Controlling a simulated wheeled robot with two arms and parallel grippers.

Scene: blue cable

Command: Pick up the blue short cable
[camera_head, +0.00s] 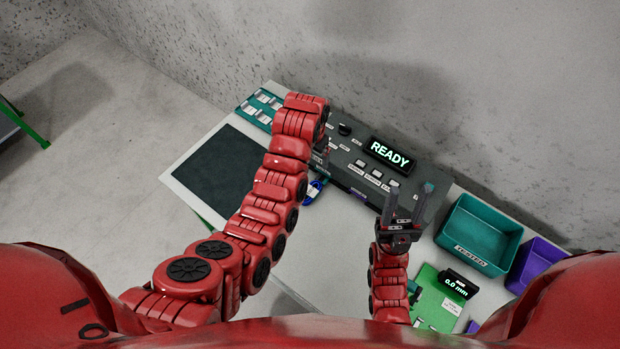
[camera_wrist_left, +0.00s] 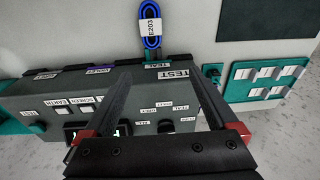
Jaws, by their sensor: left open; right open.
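The blue cable (camera_head: 314,190) lies coiled on the pale table, just in front of the dark test panel and partly hidden by my left arm. In the left wrist view the cable (camera_wrist_left: 150,28) shows as a blue and black loop with a white tag reading E203. My left gripper (camera_wrist_left: 158,76) is open and empty, over the panel, with the cable beyond its fingertips. In the head view the left gripper (camera_head: 321,152) is mostly hidden behind its own wrist. My right gripper (camera_head: 405,207) is open, fingers up, right of the cable and apart from it.
The test panel (camera_head: 346,150) carries switches, labels and a READY display (camera_head: 390,154). A dark mat (camera_head: 222,172) lies left, with a teal board (camera_head: 262,107) behind it. A teal bin (camera_head: 480,232), a purple bin (camera_head: 538,262) and a green board (camera_head: 434,300) with a gauge are right.

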